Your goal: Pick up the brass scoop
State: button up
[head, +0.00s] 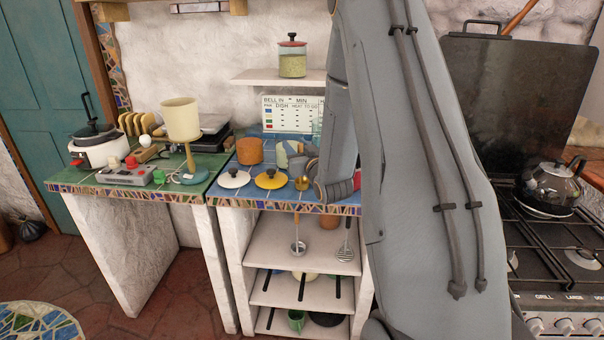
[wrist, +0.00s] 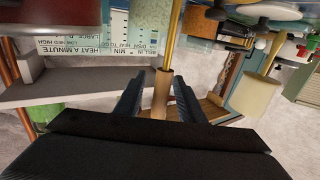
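The brass scoop shows in the wrist view as a brass rod (wrist: 174,35) with a light wooden grip (wrist: 161,95). The grip lies between the two dark fingers of my gripper (wrist: 160,88), with a narrow gap visible on each side. The fingers look open around it. The scoop's far end runs out of the wrist view at the top. In the head view a small round brass piece (head: 301,184), which looks like the scoop's bowl, is at the front edge of the blue counter, beside my wrist. My arm hides much of this area.
On the blue counter (head: 222,196) stand an orange-brown pot (head: 249,151), a white lid (head: 234,178) and a yellow lid (head: 270,178). A ladle (head: 298,247) and a slotted utensil (head: 345,252) hang in front. A shelf (head: 262,77) with a jar (head: 292,62) is above. A stove is right.

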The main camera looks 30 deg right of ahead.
jog(key=shift+c, duration=0.5)
grip_shut()
jog(key=shift+w+r, duration=0.1)
